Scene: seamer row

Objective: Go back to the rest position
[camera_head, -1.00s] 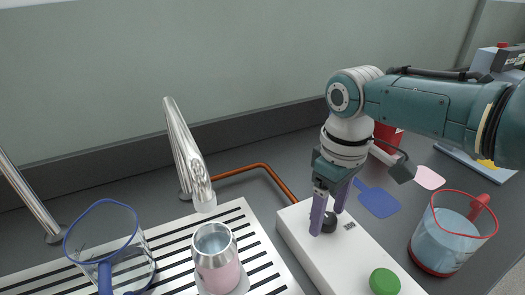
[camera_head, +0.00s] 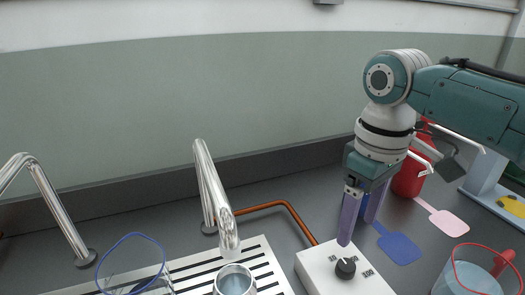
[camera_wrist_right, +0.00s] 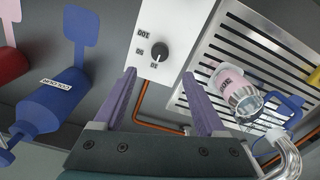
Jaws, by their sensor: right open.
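My right gripper (camera_head: 360,216) is open and empty. Its two purple fingers point down just behind the white control box (camera_head: 318,264) and its black knob (camera_head: 345,268). In the right wrist view the open fingers (camera_wrist_right: 163,100) spread below the same knob (camera_wrist_right: 158,52), apart from it, with number marks beside it. My left gripper is not in view.
A slotted drip tray (camera_head: 196,265) holds a metal-rimmed can (camera_head: 234,281) and a blue-rimmed jug (camera_head: 133,268). Two chrome spouts stand behind.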

